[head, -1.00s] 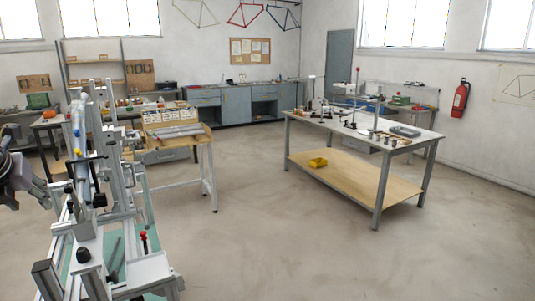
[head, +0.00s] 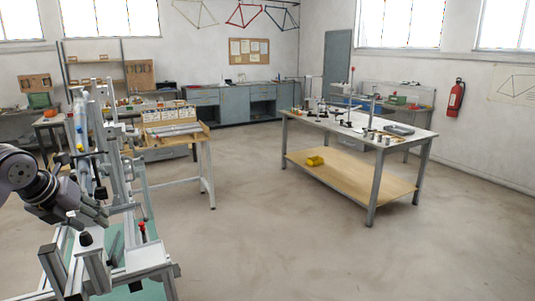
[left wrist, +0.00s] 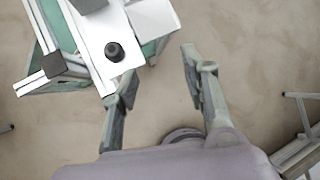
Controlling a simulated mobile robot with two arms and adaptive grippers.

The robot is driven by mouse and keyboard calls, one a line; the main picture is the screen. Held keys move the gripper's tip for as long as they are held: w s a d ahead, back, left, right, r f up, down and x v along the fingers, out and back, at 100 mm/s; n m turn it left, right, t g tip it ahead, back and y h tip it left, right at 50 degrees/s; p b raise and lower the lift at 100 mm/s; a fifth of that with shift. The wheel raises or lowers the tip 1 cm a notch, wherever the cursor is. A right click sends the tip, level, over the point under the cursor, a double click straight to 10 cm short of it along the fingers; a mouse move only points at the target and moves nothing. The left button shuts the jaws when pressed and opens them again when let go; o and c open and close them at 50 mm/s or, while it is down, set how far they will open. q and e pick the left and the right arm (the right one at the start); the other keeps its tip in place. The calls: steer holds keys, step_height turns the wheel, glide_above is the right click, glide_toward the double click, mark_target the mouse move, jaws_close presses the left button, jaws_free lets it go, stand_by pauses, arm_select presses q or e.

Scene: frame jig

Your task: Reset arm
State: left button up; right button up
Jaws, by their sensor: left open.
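My left gripper (head: 92,212) comes in from the left in the head view, beside the frame jig (head: 120,190), and overlaps its near part in the picture. In the left wrist view the gripper (left wrist: 158,72) has its two fingers spread apart, with bare floor between them. The jig shows there too, with a white plate (left wrist: 92,35) and a black knob (left wrist: 114,51) close to the left finger. I cannot tell from these views whether the finger touches the jig. My right gripper is in neither view.
A wooden-topped bench (head: 165,152) with bins stands behind the jig. The floor (head: 290,235) between is clear.

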arm_select(q)
steer(key=w+d+f+n+h, duration=0.4)
steer(key=d+f+h, duration=0.6)
steer(key=d+f, duration=0.8)
steer(key=s+a+f+n+t+y, duration=0.15)
steer(key=f+n, duration=0.25)
steer(key=f, duration=0.4)
steer(key=s+a+f+n+t+y, duration=0.1)
steer(key=f+n+t, duration=0.2)
steer(key=f+n, duration=0.35)
steer(key=s+a+f+n+t+y, duration=0.1)
steer(key=f+n+t+y, duration=0.15)
steer(key=f, duration=0.65)
steer(key=s+a+f+n+g+y, duration=0.2)
steer(key=s+f+n+g+y, duration=0.45)
steer(key=s+f, duration=1.55)
steer(key=s+d+f+n+g, duration=0.1)
steer(key=s+f, duration=0.3)
steer(key=s, duration=0.6)
steer(key=s+d+f+n+g, duration=0.2)
steer(key=s+f+n+g, duration=0.1)
steer(key=s, duration=0.8)
steer(key=s+d+f+n+g, duration=0.2)
steer(key=s+f, duration=0.3)
steer(key=s, duration=0.5)
steer(key=shift+s+h, duration=0.2)
steer(key=shift+h, duration=0.15)
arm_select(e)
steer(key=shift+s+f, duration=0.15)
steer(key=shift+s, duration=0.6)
